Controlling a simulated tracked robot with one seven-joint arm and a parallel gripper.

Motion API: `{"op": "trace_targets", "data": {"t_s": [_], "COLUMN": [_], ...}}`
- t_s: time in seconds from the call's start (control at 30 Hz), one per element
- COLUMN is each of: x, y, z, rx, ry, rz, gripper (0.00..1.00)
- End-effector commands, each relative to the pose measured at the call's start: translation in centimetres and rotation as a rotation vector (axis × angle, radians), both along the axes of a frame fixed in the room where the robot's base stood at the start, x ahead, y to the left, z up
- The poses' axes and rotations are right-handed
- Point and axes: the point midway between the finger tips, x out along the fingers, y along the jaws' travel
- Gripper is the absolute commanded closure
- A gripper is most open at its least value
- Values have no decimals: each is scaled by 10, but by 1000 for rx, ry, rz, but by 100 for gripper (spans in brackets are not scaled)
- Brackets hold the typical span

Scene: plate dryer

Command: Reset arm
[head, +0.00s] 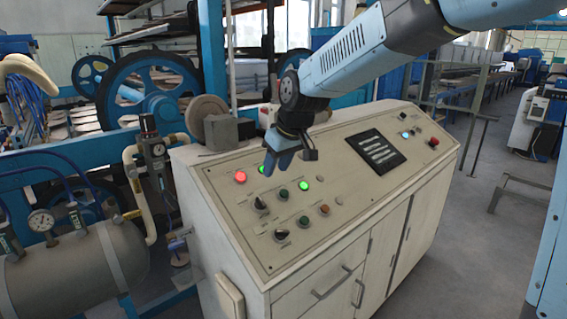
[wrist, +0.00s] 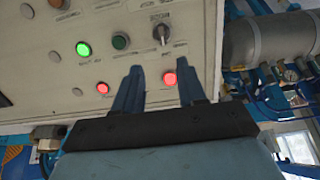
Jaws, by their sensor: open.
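My arm reaches in from the top right in the head view. My gripper (head: 276,163) hangs over the upper left part of the control panel (head: 228,202). In the wrist view my gripper (wrist: 158,88) has its two blue fingers apart, with nothing between them. A lit red button (wrist: 170,78) shows between the fingertips, and another red light (wrist: 102,88) is left of them. A lit green button (wrist: 83,49) and a dark green button (wrist: 121,41) are beyond the fingers. A black selector knob (wrist: 161,34) is also there. I cannot tell whether the fingers touch the panel.
The beige console (head: 330,262) has drawers and doors in front. A grey tank (head: 85,268) with gauges and hoses stands at left. Blue machinery with large wheels (head: 150,88) is behind. Open floor (head: 455,235) lies to the right, with a low metal stand (head: 520,183).

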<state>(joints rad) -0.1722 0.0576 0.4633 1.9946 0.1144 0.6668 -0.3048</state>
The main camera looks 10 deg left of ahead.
Motion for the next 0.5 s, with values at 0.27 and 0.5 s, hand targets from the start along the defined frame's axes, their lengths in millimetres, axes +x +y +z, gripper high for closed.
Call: {"op": "trace_targets", "data": {"t_s": [0.27,0.5], "x": [-18,-54], "y": [-74,-160], "z": [22,42], "rx": [-43,-69], "ry": [-31,-52], "rz": [-142,-330], "gripper": [60,60]}}
